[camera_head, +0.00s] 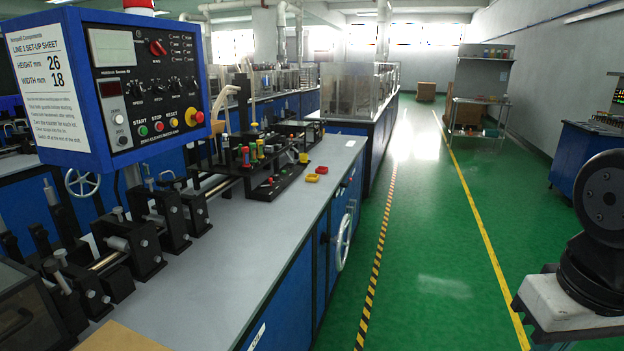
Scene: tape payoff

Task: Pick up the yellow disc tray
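A small yellow tray (321,170) lies on the grey top of the long blue bench (262,225), towards its far end. It is small in the picture, and I cannot tell whether anything lies in it. My gripper is not in view. Only dark joints of my own arm show at the right edge, well away from the bench.
A black rack (275,172) with coloured pieces stands left of the trays. A blue control box (115,80) fills the upper left. A handwheel (343,240) sticks out from the bench side. The green floor (420,250) right of the bench is clear.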

